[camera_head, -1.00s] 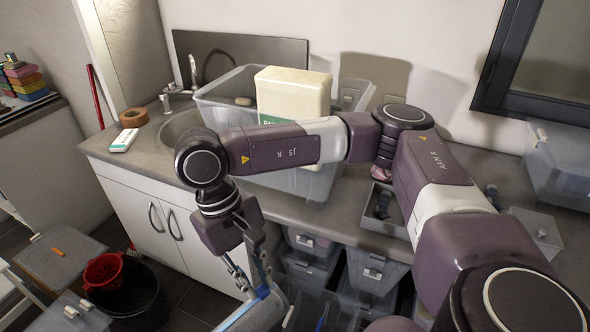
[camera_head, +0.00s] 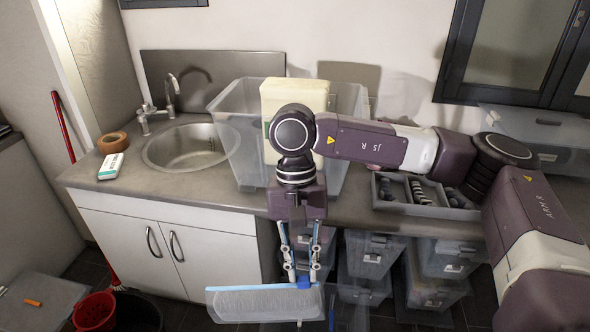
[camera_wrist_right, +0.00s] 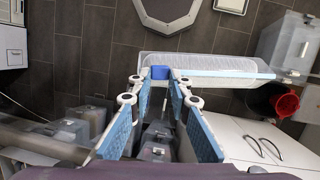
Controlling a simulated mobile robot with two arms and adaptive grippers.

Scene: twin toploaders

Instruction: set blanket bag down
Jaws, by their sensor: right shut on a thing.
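My right gripper (camera_head: 302,278) points down in front of the counter and is shut on the blanket bag (camera_head: 258,304). The bag is a long pale, see-through pack with blue edging, held near its right end and roughly level, clear of the counter. In the right wrist view my right gripper (camera_wrist_right: 160,80) has its fingertips at a blue patch on the bag (camera_wrist_right: 222,67), which stretches off to the right. My left gripper is not in view.
A clear bin (camera_head: 345,110) with a cream package (camera_head: 293,95) stands on the counter (camera_head: 210,191) beside the sink (camera_head: 187,146). An organiser tray (camera_head: 425,198) lies to the right. Several clear bins (camera_head: 370,255) sit below. A red bucket (camera_head: 95,312) is on the floor at left.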

